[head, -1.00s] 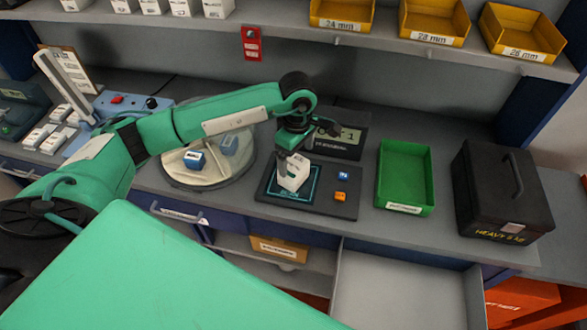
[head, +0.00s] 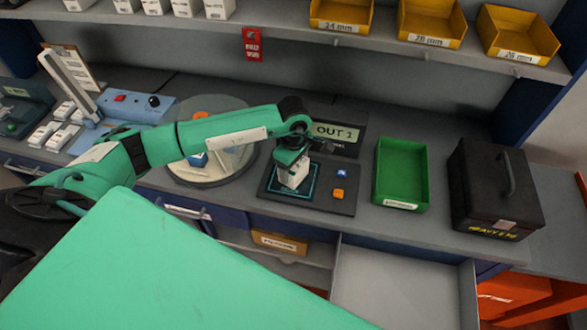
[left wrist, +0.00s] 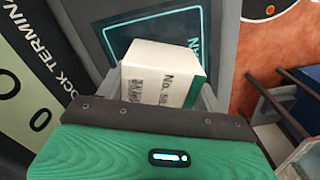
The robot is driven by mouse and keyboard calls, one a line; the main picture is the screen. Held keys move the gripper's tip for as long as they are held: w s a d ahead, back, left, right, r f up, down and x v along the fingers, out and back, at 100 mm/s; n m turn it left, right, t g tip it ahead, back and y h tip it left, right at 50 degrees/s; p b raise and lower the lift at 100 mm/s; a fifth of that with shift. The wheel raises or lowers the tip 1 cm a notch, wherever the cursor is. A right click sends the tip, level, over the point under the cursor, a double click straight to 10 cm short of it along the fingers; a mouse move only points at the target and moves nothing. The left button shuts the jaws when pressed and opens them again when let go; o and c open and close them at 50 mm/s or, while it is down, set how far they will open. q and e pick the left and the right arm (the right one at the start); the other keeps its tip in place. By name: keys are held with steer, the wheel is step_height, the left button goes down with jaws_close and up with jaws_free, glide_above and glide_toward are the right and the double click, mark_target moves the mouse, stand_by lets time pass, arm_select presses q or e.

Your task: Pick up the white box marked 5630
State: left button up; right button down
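A white box (head: 292,176) is at the dark pad with a glowing cyan outline (head: 270,191), in the middle of the bench. In the left wrist view the box (left wrist: 155,75) shows a printed label starting "No."; its full number is too small to read. My left gripper (head: 293,163) points down over the box. In the left wrist view its grey fingers lie close against both sides of the box, shut on it. I cannot tell whether the box touches the pad. My right gripper is not in view.
A display reading "OUT 1" (head: 336,133) stands behind the pad. Orange (head: 338,193) and blue (head: 342,173) buttons sit right of the outline. A green tray (head: 401,172) and black heavy case (head: 495,190) stand farther right. A round turntable (head: 190,179) is at left.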

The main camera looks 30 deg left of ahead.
arm_select(q)
steer(key=c, duration=0.4)
